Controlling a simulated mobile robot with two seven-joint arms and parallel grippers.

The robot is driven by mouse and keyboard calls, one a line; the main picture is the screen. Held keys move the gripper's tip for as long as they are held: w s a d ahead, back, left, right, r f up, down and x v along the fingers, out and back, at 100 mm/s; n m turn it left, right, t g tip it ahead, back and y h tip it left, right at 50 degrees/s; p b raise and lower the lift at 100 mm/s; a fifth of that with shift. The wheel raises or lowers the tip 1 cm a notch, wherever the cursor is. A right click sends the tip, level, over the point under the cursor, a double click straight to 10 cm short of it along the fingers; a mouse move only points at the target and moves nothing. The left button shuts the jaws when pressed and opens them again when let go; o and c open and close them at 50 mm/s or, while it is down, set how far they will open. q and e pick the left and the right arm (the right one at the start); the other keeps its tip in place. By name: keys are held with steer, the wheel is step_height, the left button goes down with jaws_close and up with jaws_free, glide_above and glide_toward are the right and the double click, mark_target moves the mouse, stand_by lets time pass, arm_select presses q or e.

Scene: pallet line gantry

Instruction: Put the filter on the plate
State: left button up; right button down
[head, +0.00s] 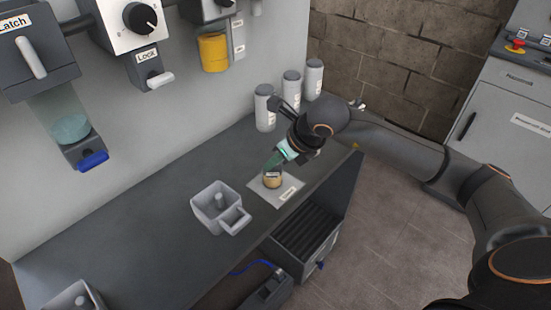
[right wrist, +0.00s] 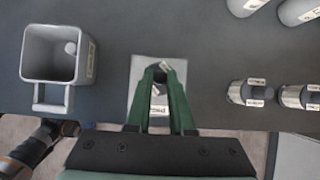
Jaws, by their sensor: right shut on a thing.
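The filter (head: 272,181) is a short tan cylinder with a pale label, at the plate in the head view. The plate (head: 288,193) is a flat light grey square with a label, lying on the dark bench. My right gripper (head: 272,169), with green fingers, points down and is shut on the filter. In the right wrist view the fingertips (right wrist: 160,73) close around the filter and partly hide it, above the plate (right wrist: 143,72). I cannot tell whether the filter touches the plate.
A grey square bin with a handle (head: 207,211) stands left of the plate. Several grey-white canisters (head: 265,109) stand at the back by the wall. Two small labelled cylinders (right wrist: 237,92) show in the right wrist view.

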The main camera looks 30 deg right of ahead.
steer(key=shift+f+b, duration=0.25)
steer(key=shift+b, duration=0.1)
steer(key=c, duration=0.8)
jaws_free()
steer(key=shift+r, duration=0.1)
steer(key=shift+s+r+p, duration=0.1)
steer(key=shift+r+p, duration=0.3)
steer(key=v, duration=1.1)
steer(key=shift+s+r, duration=0.15)
steer(key=shift+r, duration=0.1)
